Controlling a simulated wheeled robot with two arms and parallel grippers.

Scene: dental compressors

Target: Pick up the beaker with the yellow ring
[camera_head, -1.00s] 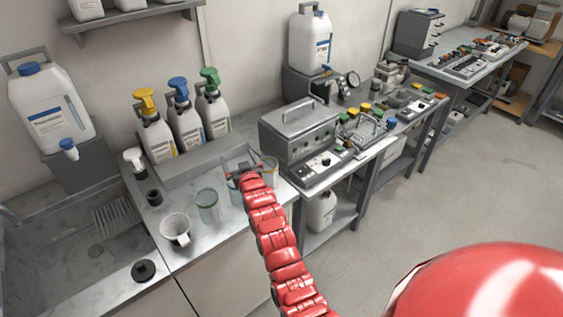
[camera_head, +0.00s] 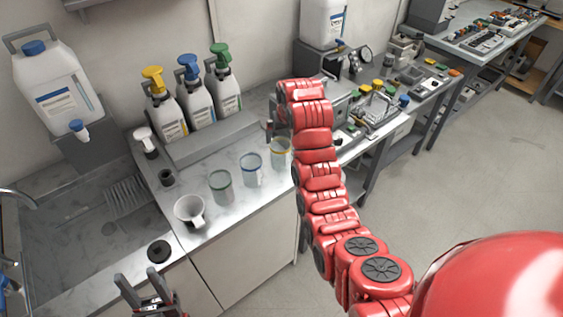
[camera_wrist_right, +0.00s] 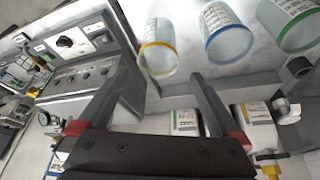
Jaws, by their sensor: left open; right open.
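The beaker with the yellow ring (camera_head: 281,153) is a clear glass on the counter, rightmost of a row of three, partly beside my right arm. In the right wrist view the yellow-ringed beaker (camera_wrist_right: 157,50) stands just beyond the fingertips, roughly between them. My right gripper (camera_wrist_right: 162,76) is open and empty, with the beaker apart from its fingers. In the head view my right gripper (camera_head: 271,120) is mostly hidden by its arm, behind the beaker. My left gripper (camera_head: 143,285) is open and empty at the bottom left, in front of the counter.
The blue-ringed beaker (camera_head: 252,170) and green-ringed beaker (camera_head: 221,187) stand left of it, then a white mug (camera_head: 190,211). Spray bottles (camera_head: 195,98) stand on a grey ledge behind. A grey device (camera_wrist_right: 85,55) is close to the right gripper. The sink (camera_head: 80,240) is at left.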

